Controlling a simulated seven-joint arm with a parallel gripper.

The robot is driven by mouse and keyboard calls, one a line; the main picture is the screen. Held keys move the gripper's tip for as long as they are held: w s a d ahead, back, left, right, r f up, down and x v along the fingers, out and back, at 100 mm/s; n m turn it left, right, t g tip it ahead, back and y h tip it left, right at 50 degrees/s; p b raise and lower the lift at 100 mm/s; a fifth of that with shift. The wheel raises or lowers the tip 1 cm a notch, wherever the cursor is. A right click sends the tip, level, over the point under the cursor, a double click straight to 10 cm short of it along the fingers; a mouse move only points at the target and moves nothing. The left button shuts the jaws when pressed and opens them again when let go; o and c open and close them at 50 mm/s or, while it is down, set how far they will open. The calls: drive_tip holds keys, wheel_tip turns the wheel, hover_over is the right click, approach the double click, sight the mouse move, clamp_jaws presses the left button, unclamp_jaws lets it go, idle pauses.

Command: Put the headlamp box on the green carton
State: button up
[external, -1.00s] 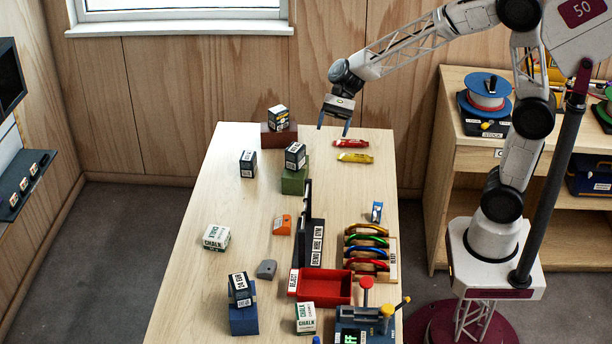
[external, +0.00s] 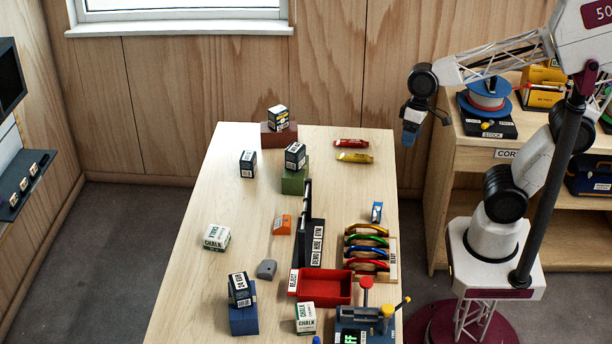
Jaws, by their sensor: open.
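The green carton (external: 293,185) stands on the table left of centre, toward the back. A dark box with a white top (external: 295,156) rests upright on it. Similar dark boxes show: one alone on the table (external: 248,165) to the left, one with yellow marking (external: 278,119) on a brown-red carton (external: 272,136), and one (external: 240,290) on a blue carton (external: 243,320). The print is too small to tell which is the headlamp box. My gripper (external: 408,138) is open, holding nothing visible, above and beyond the table's right edge, away from the boxes.
Coloured carabiners on a rack (external: 368,250), a red tray (external: 325,286) and a device with levers (external: 366,325) fill the right front. A shelf (external: 470,150) stands right.

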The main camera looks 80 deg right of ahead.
drive_tip(key=s+n, duration=0.1)
drive_tip(key=s+n+h, duration=0.1)
drive_tip(key=s, duration=0.1)
drive_tip(key=s+d+n+t+h, duration=0.1)
drive_tip(key=s, duration=0.1)
drive_tip(key=shift+s+n, duration=0.1)
drive_tip(key=shift+n, duration=0.3)
